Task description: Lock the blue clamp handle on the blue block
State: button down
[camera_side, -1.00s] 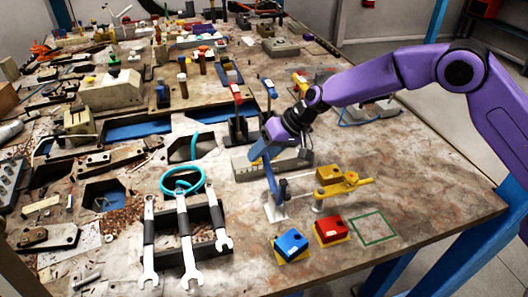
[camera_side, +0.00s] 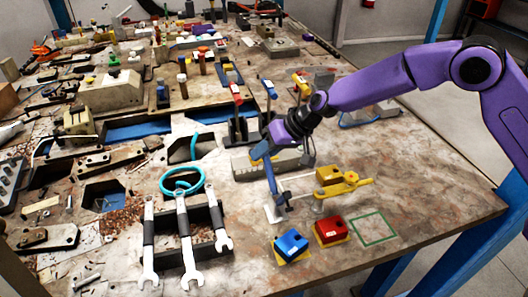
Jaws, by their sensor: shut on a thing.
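The blue clamp handle (camera_side: 270,176) stands steeply upright, leaning slightly left, above a pale clamp base (camera_side: 275,213) in the middle of the table. My gripper (camera_side: 262,150) reaches in from the right and is shut at the handle's upper end. The fingertips are small here and partly merge with the blue of the handle. The blue block (camera_side: 291,244) sits on a yellow pad in front of the clamp, near the table's front edge. The block is apart from the handle and my gripper.
A red block (camera_side: 331,231) is right of the blue block, beside a green square outline (camera_side: 374,228). A yellow clamp (camera_side: 343,182) stands close on the right. Wrenches (camera_side: 184,230) lie left. A grey block (camera_side: 248,163) is behind. The table's right side is clear.

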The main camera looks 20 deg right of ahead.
aim_at(270, 169)
jog(key=shift+s+r+n+t, duration=0.4)
jog(key=shift+s+r+t, duration=0.55)
jog(key=shift+t, duration=0.35)
jog(key=shift+s+r+n+t+y, duration=0.15)
jog(key=shift+s+r+n+t, duration=0.15)
jog(key=shift+s+t, duration=0.3)
jog(key=shift+s+r+n+t+y, duration=0.2)
jog(key=shift+s+r+t, duration=0.1)
jog(key=shift+s+t, duration=0.25)
jog(key=shift+s+r+n+t+y, duration=0.25)
jog(key=shift+s+n+t, duration=0.2)
jog(key=shift+s+t, duration=0.5)
jog(key=shift+s+r+n+t+y, duration=0.2)
jog(key=shift+s+n+t, duration=0.25)
jog(key=shift+s+t, duration=0.5)
jog(key=c, duration=1)
grip_release()
jog(key=shift+c, duration=0.2)
jog(key=shift+s, duration=0.1)
jog(key=v, duration=1.7)
jog(key=shift+d, duration=0.2)
